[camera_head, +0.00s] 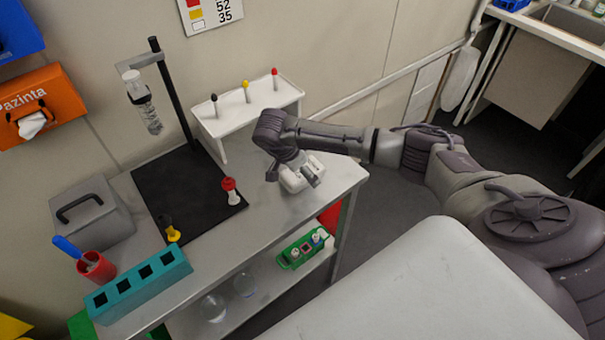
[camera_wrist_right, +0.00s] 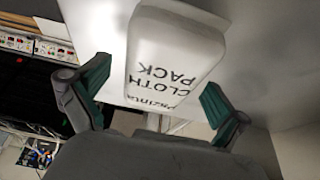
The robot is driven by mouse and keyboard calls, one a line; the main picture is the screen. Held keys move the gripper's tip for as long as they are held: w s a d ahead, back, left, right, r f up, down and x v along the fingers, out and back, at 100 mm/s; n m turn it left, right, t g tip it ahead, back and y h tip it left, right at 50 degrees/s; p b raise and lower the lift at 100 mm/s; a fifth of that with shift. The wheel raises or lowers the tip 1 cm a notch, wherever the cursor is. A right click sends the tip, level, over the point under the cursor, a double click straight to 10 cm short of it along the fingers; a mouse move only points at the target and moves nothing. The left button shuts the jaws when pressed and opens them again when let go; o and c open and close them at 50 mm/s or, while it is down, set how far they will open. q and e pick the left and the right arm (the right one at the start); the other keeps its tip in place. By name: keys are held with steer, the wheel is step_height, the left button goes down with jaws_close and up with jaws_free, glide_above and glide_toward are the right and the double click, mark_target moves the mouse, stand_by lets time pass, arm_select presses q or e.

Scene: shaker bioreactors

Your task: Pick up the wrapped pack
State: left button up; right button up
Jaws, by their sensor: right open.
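The wrapped pack (camera_head: 293,180) is a white block on the right end of the grey table. In the right wrist view the pack (camera_wrist_right: 168,58) shows the printed words "CLOTH PACK" and lies between the two fingers. My right gripper (camera_head: 297,179) is at the pack, with its fingers around it on either side. In the wrist view my right gripper (camera_wrist_right: 158,105) is open, with gaps between the fingers and the pack. The gripper partly hides the pack in the head view. My left gripper is not in view.
A white rack (camera_head: 240,122) with several coloured-top pieces stands just behind. A black stand (camera_head: 175,95) holds a clear bottle (camera_head: 145,105). A red-topped vial (camera_head: 231,191) stands on its base. A teal block (camera_head: 140,284) sits front left; a green tray (camera_head: 304,249) is on the lower shelf.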

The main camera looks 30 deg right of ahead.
steer(key=shift+f, duration=0.1)
stand_by(0.3)
steer(key=c, duration=1.2)
